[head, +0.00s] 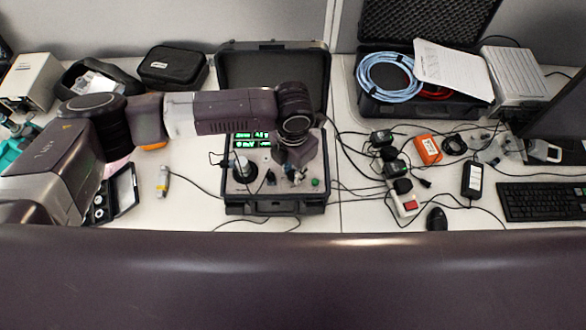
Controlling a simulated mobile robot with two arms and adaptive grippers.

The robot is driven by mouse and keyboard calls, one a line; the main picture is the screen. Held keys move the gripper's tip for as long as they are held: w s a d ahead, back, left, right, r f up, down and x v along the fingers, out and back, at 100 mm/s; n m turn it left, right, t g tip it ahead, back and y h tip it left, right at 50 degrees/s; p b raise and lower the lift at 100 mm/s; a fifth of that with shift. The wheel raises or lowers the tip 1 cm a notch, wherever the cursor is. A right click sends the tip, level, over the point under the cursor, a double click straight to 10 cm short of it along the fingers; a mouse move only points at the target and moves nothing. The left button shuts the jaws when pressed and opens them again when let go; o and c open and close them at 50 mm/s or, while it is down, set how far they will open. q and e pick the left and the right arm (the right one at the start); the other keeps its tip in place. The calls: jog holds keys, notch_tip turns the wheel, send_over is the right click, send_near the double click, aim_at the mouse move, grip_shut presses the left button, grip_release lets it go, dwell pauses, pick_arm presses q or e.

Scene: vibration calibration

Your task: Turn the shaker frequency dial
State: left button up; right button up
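The shaker unit is an open black case (275,206) with a grey panel and lit green displays (243,142). A round dark fitting with a pale ring (243,169) is at the panel's left, and a green button (315,183) is at its lower right. My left arm reaches in from the left above the case. My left gripper (293,174) points down over the right part of the panel. Its fingertips are small and dark here, so their opening and any contact are unclear. The frequency dial cannot be picked out and may be hidden by the gripper. My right gripper is out of view.
The case's raised lid (272,75) stands behind my arm. Cables run right to a power strip (404,200) with adapters. A keyboard (545,201) is at right. Table left of the shaker is partly clear.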

aim_at(293, 174)
pick_arm(q)
jog(key=o, duration=0.4)
jog(key=shift+r, duration=0.1)
jog(key=shift+o, duration=0.2)
notch_tip(293, 174, up, 12)
dwell(0.7)
